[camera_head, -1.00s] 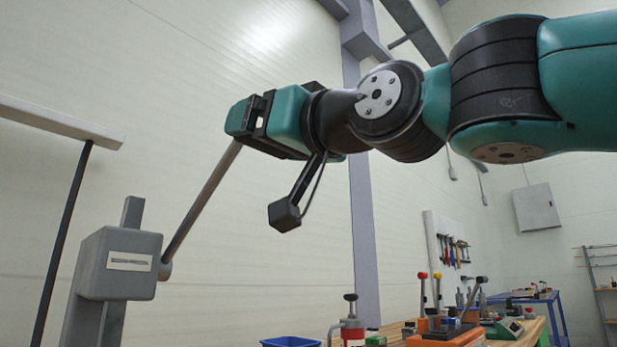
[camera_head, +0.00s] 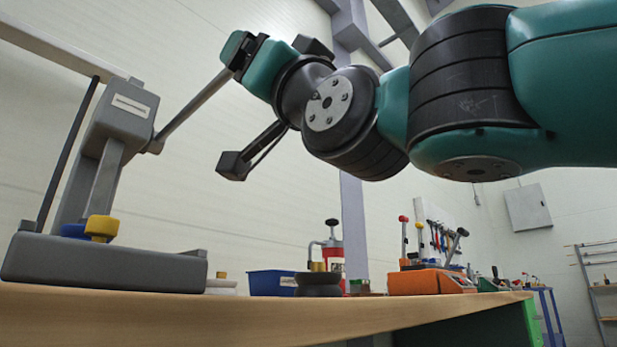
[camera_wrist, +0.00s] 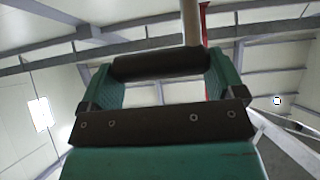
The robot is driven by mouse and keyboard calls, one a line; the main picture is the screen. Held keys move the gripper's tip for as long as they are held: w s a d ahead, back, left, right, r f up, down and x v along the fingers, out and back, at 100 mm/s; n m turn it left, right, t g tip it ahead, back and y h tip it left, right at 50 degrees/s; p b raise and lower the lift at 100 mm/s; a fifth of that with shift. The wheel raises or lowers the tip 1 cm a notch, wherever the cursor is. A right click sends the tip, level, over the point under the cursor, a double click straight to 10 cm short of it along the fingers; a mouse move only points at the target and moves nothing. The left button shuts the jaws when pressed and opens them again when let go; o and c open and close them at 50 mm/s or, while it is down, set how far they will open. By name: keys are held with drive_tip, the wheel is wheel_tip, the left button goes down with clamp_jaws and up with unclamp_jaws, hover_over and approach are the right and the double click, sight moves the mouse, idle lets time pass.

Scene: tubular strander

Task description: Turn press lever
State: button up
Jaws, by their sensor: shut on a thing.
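The grey press stands at the left of the head view, with its head block (camera_head: 123,112) on a column above a dark base (camera_head: 100,265). Its lever (camera_head: 190,108) is a grey rod slanting up and right from the block's side. My gripper (camera_head: 242,52) is shut on the lever's upper end. In the wrist view, a dark cylindrical grip (camera_wrist: 160,67) lies crosswise between the green fingers of my gripper (camera_wrist: 162,85). The lever's rod (camera_wrist: 190,22) runs up from the grip there. The fingers partly hide the grip's ends.
A yellow-topped part (camera_head: 101,228) sits by the press base. A wooden bench (camera_head: 300,315) carries a blue bin (camera_head: 272,283), a red device (camera_head: 334,262) and an orange lever box (camera_head: 428,281). A pale beam (camera_head: 60,45) and dark rod (camera_head: 68,155) are at far left.

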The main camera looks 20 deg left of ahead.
drive_tip(key=shift+s+a+f+b, duration=0.1)
drive_tip(key=shift+f+b, duration=0.25)
drive_tip(key=shift+f, duration=0.15)
drive_tip(key=shift+s+a+f+b, duration=0.1)
drive_tip(key=shift+f+b, duration=0.2)
drive_tip(key=shift+f, duration=0.3)
drive_tip(key=o, duration=1)
drive_tip(key=shift+a, duration=0.1)
drive_tip(key=shift+o, duration=0.2)
drive_tip(key=v, duration=1.7)
drive_tip(key=shift+d+p, duration=0.2)
drive_tip(key=shift+p, duration=0.1)
drive_tip(key=shift+w+f, duration=0.1)
